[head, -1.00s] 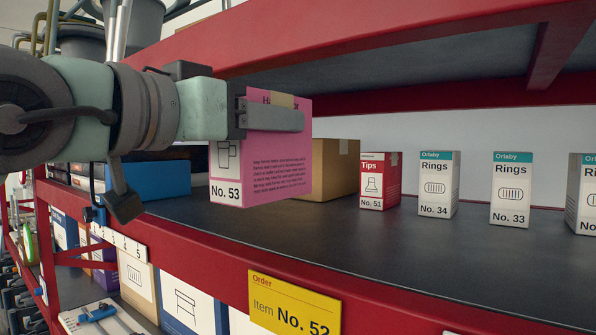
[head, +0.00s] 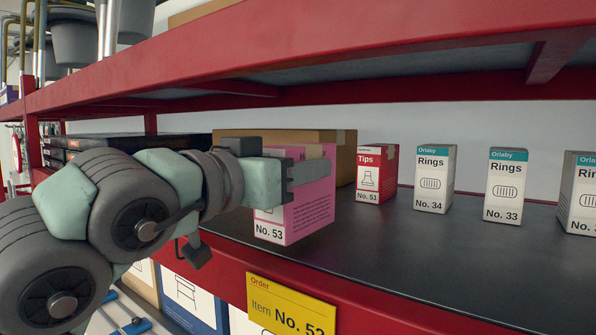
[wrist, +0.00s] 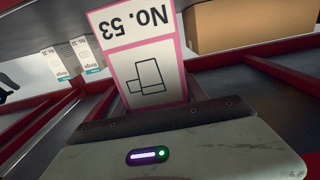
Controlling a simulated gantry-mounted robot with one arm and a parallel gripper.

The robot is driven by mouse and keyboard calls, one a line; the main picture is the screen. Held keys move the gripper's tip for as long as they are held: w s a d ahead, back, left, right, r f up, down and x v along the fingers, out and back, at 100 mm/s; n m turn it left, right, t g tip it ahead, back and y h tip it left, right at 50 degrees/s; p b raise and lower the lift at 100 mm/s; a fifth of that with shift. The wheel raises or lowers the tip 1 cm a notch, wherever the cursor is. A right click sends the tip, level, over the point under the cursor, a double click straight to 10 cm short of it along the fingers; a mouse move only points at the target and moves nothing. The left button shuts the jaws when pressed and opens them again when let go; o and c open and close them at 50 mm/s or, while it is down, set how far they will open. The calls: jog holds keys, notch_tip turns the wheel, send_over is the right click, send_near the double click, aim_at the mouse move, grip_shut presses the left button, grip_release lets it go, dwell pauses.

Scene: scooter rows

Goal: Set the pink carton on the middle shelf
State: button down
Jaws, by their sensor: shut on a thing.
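The pink carton (head: 308,205), marked No. 53, is upright at the front left of the middle shelf (head: 420,250). My gripper (head: 310,172) is shut on its upper part, coming in from the left. The carton's bottom is close to the dark shelf surface near the front edge; I cannot tell whether it touches. In the wrist view the carton (wrist: 140,60) shows its white label upside down beyond the gripper body.
A brown box (head: 345,160) stands behind the carton. To the right are a red Tips carton (head: 376,175) and several white Rings cartons (head: 434,180). The red upper shelf (head: 330,50) hangs above. A yellow order sign (head: 291,305) is on the front edge. Bare shelf lies front right.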

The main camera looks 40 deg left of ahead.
jog(key=shift+w+f+p, duration=0.2)
jog(key=shift+f+p, duration=0.1)
jog(key=shift+f, duration=0.3)
jog(key=shift+f, duration=0.25)
jog(key=c, duration=0.6)
grip_release()
jog(key=shift+r, duration=0.1)
jog(key=shift+r, duration=0.2)
jog(key=s+b, duration=0.1)
jog(key=s, duration=0.3)
jog(key=s+d+b, duration=0.1)
jog(key=s, duration=0.7)
jog(key=shift+d+f+b, duration=0.1)
jog(key=shift+d+b, duration=0.3)
